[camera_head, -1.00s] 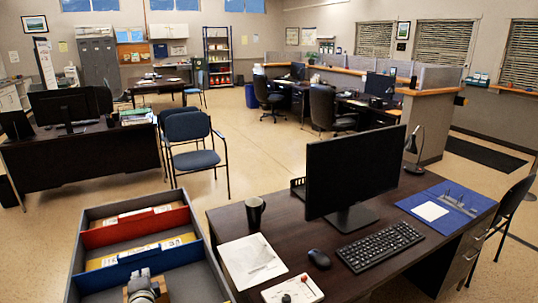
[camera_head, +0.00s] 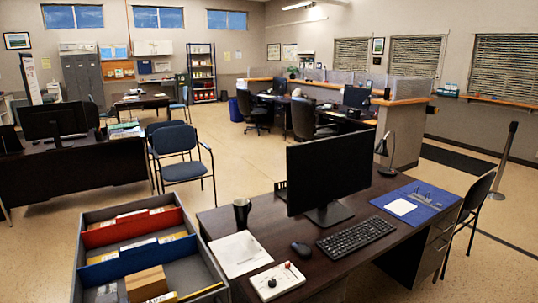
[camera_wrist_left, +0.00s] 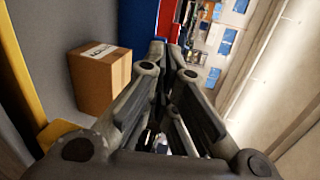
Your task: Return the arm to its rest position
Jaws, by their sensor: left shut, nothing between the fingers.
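My left gripper (camera_wrist_left: 168,72) is shut and empty in the left wrist view. In the head view only a small grey part of it (camera_head: 107,292) shows at the bottom left, low in the front compartment of the open grey drawer (camera_head: 213,262). A brown cardboard box (camera_head: 146,283) sits in that compartment, to the right of the gripper; it also shows in the left wrist view (camera_wrist_left: 98,78), apart from the fingers. My right gripper is not in view.
A blue divider (camera_head: 130,262) and a red divider (camera_head: 130,229) cross the drawer, with folders behind them. The desk (camera_head: 340,262) to the right bears a monitor (camera_head: 328,170), keyboard (camera_head: 355,235), mouse, cup and a white switch box (camera_head: 278,281). Open floor lies beyond.

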